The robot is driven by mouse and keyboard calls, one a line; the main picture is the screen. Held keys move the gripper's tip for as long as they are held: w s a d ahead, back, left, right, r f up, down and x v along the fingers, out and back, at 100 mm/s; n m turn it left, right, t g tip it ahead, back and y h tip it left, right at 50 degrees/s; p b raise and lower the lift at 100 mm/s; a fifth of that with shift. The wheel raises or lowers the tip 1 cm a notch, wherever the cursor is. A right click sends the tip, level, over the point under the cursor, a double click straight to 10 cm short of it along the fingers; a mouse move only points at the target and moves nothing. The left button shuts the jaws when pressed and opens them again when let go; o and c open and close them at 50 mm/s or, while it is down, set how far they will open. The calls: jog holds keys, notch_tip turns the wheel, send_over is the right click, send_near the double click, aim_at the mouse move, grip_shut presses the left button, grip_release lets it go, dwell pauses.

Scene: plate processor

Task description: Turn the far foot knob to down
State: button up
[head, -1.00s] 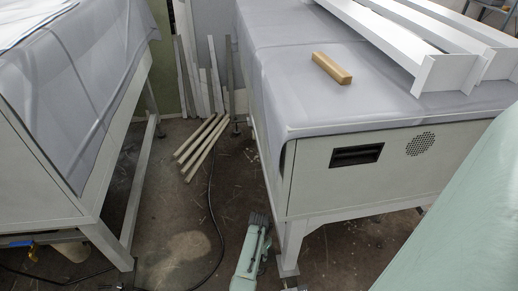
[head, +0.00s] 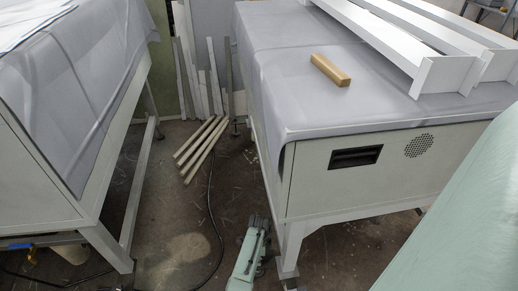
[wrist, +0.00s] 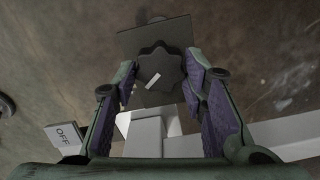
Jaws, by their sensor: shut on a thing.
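A dark star-shaped knob (wrist: 158,68) with a white pointer mark sits on a dark plate (wrist: 142,38) in the wrist view. In the head view my gripper (head: 257,222) is low beside the near left leg (head: 291,247) of the right machine. The knob cannot be made out there.
A dark cable (head: 211,205) and several wooden strips (head: 203,146) lie on the aisle floor. The left machine (head: 40,190) bounds the aisle.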

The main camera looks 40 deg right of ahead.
jog(key=m, duration=0.6)
jog(key=shift+a+m, duration=0.15)
jog(key=shift+m, duration=0.15)
jog(key=m, duration=0.5)
jog(key=shift+m, duration=0.4)
jog(key=o, duration=1.2)
jog(key=shift+c, duration=0.2)
jog(key=shift+r, duration=0.1)
notch_tip(320, 180, up, 12)
